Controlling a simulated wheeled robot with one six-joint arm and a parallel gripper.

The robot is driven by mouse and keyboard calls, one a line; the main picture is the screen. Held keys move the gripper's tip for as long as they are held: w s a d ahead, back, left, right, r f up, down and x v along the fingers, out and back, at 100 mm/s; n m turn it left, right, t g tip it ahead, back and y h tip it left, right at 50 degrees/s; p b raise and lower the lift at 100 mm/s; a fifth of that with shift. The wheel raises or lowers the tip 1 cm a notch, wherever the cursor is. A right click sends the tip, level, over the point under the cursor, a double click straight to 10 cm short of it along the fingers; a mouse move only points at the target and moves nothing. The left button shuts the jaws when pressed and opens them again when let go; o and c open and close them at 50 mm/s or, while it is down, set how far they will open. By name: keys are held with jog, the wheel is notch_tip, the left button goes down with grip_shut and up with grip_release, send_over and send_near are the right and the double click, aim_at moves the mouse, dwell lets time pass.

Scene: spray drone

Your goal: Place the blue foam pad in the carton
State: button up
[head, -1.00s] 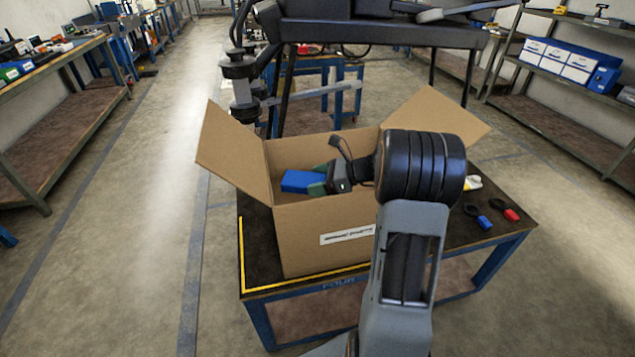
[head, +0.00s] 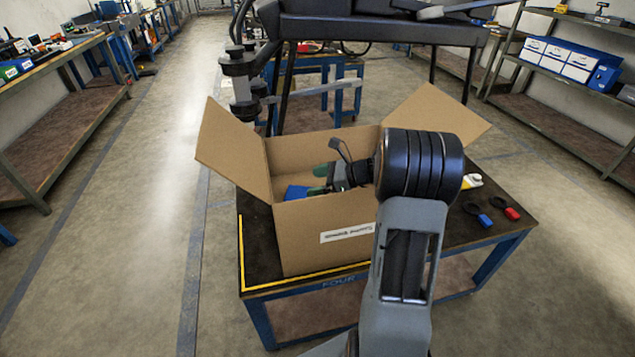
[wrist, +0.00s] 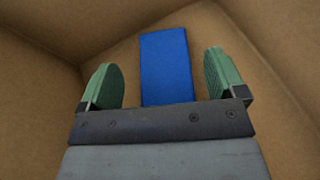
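The blue foam pad (head: 296,192) is inside the open cardboard carton (head: 325,218), partly hidden by the near wall in the head view. In the wrist view the pad (wrist: 166,66) lies between my gripper's two green fingers, with a gap on each side. My gripper (wrist: 160,80) is open and reaches into the carton from the right; in the head view its fingers (head: 322,176) are at the pad's upper right. The carton's brown inner walls surround the pad in the wrist view. The pad's lower end is hidden behind the gripper body.
The carton stands on a dark workbench (head: 257,262) with its flaps spread. To its right are small blue (head: 485,221) and red (head: 512,213) objects and a white bottle (head: 471,181). A large dark drone frame (head: 380,32) stands behind. Shelves line both sides.

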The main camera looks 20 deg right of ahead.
jog(key=shift+o, duration=0.7)
jog(key=shift+r, duration=0.1)
jog(key=shift+r, duration=0.3)
jog(key=v, duration=0.7)
jog(key=shift+d+r+p, duration=0.2)
jog(key=shift+r+p, duration=0.1)
jog(key=shift+p, duration=0.1)
jog(key=shift+s, duration=0.1)
